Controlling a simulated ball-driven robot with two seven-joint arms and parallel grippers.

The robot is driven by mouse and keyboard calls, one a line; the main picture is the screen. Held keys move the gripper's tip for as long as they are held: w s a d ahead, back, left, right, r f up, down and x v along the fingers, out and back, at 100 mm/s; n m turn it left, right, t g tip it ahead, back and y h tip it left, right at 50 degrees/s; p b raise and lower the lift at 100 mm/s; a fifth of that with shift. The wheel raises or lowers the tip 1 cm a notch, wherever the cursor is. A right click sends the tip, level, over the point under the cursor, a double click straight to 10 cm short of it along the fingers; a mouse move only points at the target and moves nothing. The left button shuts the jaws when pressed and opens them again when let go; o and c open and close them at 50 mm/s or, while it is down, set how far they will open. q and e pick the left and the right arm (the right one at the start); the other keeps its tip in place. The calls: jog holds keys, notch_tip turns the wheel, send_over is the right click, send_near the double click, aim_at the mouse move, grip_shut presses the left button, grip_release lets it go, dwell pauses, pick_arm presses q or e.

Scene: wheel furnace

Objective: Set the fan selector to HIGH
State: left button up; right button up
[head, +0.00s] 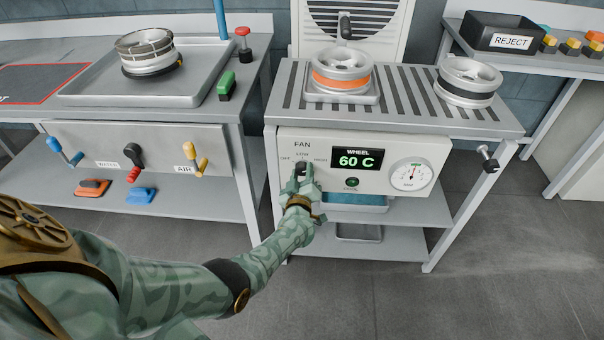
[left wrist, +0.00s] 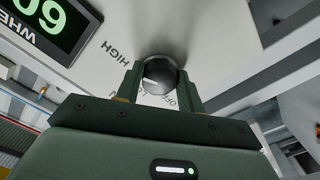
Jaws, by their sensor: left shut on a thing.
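The fan selector is a dark round knob (left wrist: 160,75) on the white front panel (head: 380,188) under the word FAN. In the head view, OFF, LOW and HIGH are marked around it from left to right. My left gripper (head: 301,168) is at the knob with its fingers on both sides; in the left wrist view the two fingers (left wrist: 160,85) are closed on it. A white mark shows on the knob's lower left edge there, near the LOW and OFF lettering, but its exact setting is hard to tell. My right gripper is not in view.
Right of the knob, a display (head: 357,159) reads WHEEL 60 C, with a green button (head: 352,183) below and a round dial (head: 411,176) beside it. An orange-banded wheel (head: 341,74) sits on the slatted top above. The left bench has coloured valve handles (head: 133,158).

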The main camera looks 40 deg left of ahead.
pick_arm(q)
jog(key=shift+d+f, duration=0.1)
jog(key=shift+f, duration=0.05)
jog(key=o, duration=1)
jog(key=shift+s+d, duration=0.15)
jog(key=shift+s, duration=0.15)
jog(key=p+v, duration=0.5)
jog(key=v, duration=1)
jog(key=shift+s+d+p, duration=0.1)
jog(key=shift+s+p, duration=0.25)
jog(key=shift+p, duration=0.05)
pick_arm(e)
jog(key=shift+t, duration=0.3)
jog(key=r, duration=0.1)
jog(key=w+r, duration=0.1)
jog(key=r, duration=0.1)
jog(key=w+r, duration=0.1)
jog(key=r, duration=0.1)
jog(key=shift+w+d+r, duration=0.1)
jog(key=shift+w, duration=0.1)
